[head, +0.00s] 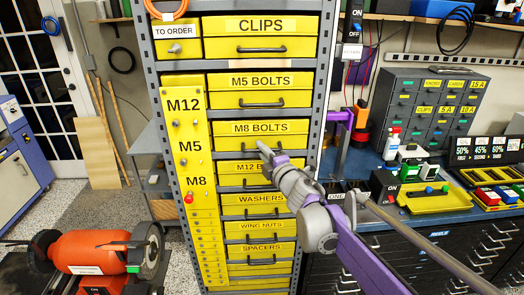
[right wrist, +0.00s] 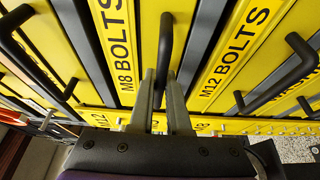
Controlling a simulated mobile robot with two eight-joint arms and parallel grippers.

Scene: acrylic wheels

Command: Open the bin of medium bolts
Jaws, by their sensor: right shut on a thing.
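The M8 bolts bin (head: 275,139) is a yellow drawer with a dark bar handle under its label, between the M5 bolts bin (head: 280,98) and the M12 bolts bin (head: 232,169). Its front looks about level with its neighbours. My right gripper (head: 266,151) reaches the M8 handle from the lower right. In the right wrist view, the two grey fingers (right wrist: 161,90) are shut on the handle (right wrist: 165,42), which stands between them beside the M8 label. My arm hides part of the M12 bin. My left gripper is not in view.
Other yellow bins sit above and below, including clips (head: 225,47) and washers (head: 233,210). Tall yellow panel (head: 184,150) stands left of them. An orange machine (head: 92,252) is at the lower left. The blue workbench on the right holds trays and a small-drawer cabinet (head: 390,80).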

